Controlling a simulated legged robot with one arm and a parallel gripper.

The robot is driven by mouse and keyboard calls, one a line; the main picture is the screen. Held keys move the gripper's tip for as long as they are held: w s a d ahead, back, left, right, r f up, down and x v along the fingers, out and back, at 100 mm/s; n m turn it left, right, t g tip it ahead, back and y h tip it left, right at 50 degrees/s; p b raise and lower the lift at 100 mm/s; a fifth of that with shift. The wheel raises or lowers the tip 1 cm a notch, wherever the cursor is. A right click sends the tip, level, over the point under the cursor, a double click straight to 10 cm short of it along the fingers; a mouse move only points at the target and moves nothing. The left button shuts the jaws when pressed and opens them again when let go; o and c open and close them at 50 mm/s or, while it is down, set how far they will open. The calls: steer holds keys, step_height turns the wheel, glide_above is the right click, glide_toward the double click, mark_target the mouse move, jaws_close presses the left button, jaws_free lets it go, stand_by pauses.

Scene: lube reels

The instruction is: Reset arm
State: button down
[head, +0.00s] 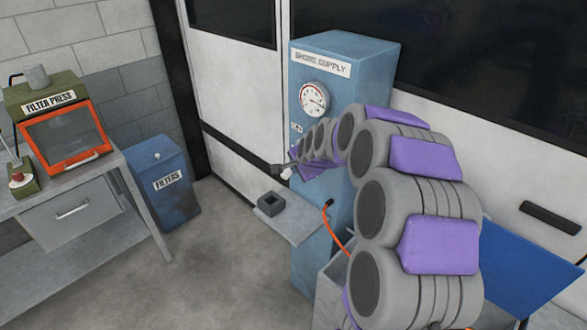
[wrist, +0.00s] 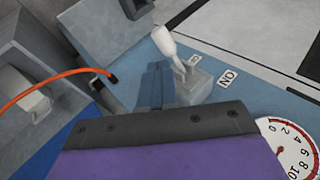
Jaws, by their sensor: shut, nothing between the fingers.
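My arm (head: 415,200), grey with purple panels, reaches from the lower right to the front of a blue supply cabinet (head: 350,72). My gripper (head: 276,169) is shut and empty in front of the cabinet. In the wrist view the slim blue-grey fingers of my gripper (wrist: 157,72) are together, close beside a switch with a white lever (wrist: 164,42). Whether they touch it I cannot tell. An "ON" label (wrist: 228,77) is beside the switch. The lever (head: 286,173) also shows by the gripper in the head view.
A round gauge (head: 314,99) is on the cabinet above the arm. A small shelf (head: 300,226) holds a dark square block (head: 271,203). An orange hose (head: 333,230) hangs below the arm.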

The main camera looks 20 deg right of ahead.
steer(key=v, duration=0.7)
steer(key=shift+d+p, duration=0.35)
steer(key=shift+p, duration=0.05)
steer(key=s+a+f+n+g+y, duration=0.1)
steer(key=s+a+n+g, duration=0.2)
steer(key=s+a+n, duration=0.5)
steer(key=s+a+n+g, duration=0.1)
steer(key=s+a+g, duration=0.1)
steer(key=s+a, duration=0.65)
steer(key=s+f+n+g+b, duration=0.1)
steer(key=s+n+g, duration=0.4)
steer(key=s, duration=1.9)
steer(key=shift+s+d+f+n+h, duration=0.2)
steer(key=shift+d+f+n+h, duration=0.2)
steer(key=shift+f+n, duration=0.45)
steer(key=shift+r, duration=0.1)
